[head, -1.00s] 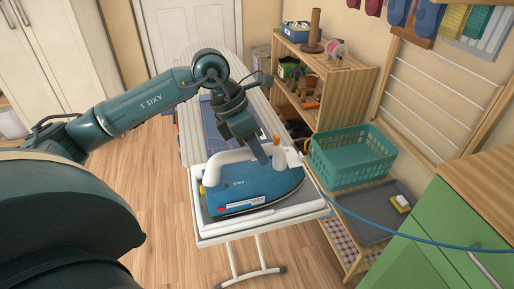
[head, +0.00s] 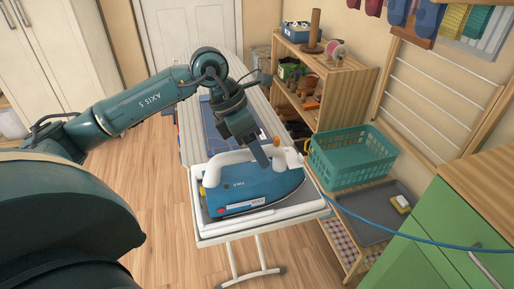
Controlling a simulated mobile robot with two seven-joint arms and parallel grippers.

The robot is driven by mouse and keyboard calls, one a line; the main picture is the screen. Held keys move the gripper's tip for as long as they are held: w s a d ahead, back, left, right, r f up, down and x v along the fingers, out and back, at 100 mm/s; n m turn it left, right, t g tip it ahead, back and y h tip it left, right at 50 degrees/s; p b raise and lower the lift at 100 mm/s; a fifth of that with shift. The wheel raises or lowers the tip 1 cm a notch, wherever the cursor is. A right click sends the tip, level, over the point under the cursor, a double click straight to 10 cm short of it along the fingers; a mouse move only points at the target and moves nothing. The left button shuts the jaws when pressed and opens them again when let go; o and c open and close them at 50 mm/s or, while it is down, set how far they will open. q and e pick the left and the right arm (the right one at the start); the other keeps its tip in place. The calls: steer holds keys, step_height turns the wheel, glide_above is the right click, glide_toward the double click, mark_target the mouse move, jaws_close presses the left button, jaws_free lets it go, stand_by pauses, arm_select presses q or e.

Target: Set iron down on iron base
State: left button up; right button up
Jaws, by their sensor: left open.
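The blue and white iron (head: 250,190) rests flat on the white-rimmed iron base (head: 272,217) at the near end of the ironing board. Its nose points right, and its white handle runs along the top. My left gripper (head: 262,158) is open, with its fingers pointing down at the handle near the front of the iron. I cannot tell whether the fingers touch the handle. The iron's sole and most of the base's top are hidden under the iron. My right gripper is not in view.
A folded blue cloth (head: 213,122) lies on the board (head: 190,140) behind the iron. A green basket (head: 350,172) and a grey tray (head: 372,215) stand to the right. A blue cord (head: 400,236) runs right from the iron, past the green cabinet (head: 440,240). Wooden shelves (head: 335,95) stand behind.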

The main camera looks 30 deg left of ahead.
arm_select(q)
steer(key=v, duration=1.3)
steer(key=shift+d, duration=0.1)
